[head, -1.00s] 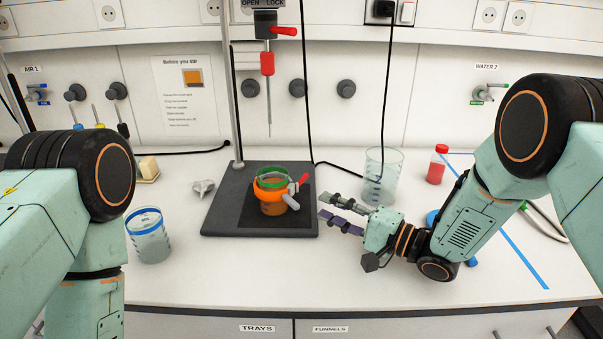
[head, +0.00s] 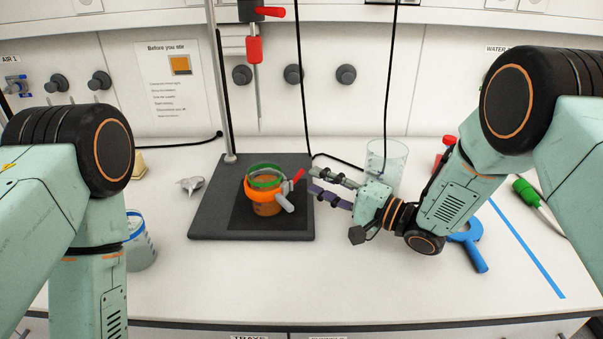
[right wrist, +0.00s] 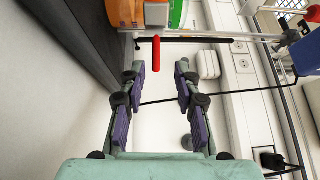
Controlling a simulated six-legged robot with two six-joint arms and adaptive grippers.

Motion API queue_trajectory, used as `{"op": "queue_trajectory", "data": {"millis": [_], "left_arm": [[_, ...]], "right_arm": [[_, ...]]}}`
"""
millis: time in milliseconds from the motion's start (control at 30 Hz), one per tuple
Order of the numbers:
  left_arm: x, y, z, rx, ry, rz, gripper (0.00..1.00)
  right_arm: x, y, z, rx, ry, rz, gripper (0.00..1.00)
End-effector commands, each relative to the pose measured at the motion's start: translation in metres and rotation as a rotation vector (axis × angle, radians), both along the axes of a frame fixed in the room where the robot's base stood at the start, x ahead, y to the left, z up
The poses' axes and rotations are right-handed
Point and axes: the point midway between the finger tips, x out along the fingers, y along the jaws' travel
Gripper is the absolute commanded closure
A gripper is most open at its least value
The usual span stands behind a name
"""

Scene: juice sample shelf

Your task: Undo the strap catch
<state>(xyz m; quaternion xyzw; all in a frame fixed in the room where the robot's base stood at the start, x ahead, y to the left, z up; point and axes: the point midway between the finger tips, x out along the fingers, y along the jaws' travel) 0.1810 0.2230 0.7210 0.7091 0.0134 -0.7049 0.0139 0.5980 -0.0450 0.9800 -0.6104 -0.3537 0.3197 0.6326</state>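An amber beaker (head: 267,209) stands upright on the dark stand base, with an orange strap (head: 258,192) around it and a green band (head: 264,170) near its top. On the strap's right side is the catch, with a grey part (head: 285,201) and a red lever (head: 298,176). My right gripper (head: 311,181) is open and empty, just right of the catch and apart from it. In the right wrist view the red lever (right wrist: 156,53) lies ahead, centred on the gap between the fingertips (right wrist: 158,70). My left gripper is out of view.
The stand base (head: 210,215) carries a rod and a hanging probe (head: 258,90) above the beaker. A clear beaker (head: 390,165) stands behind my right gripper. A blue-rimmed beaker (head: 140,250) is at left, a blue tool (head: 476,252) at right. The front bench is clear.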

Motion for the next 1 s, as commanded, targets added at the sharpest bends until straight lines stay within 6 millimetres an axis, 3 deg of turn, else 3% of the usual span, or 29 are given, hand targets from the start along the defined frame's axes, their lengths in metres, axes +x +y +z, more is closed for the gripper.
{"op": "queue_trajectory", "data": {"millis": [300,700,1000], "left_arm": [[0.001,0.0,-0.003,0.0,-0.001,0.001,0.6],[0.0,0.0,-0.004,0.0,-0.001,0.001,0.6],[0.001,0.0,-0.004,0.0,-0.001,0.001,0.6]], "right_arm": [[0.023,0.038,0.001,-0.001,0.0,0.003,0.68],[0.031,0.045,0.003,0.001,0.001,0.001,0.68],[0.031,0.044,0.003,0.001,0.001,0.0,0.93]]}}
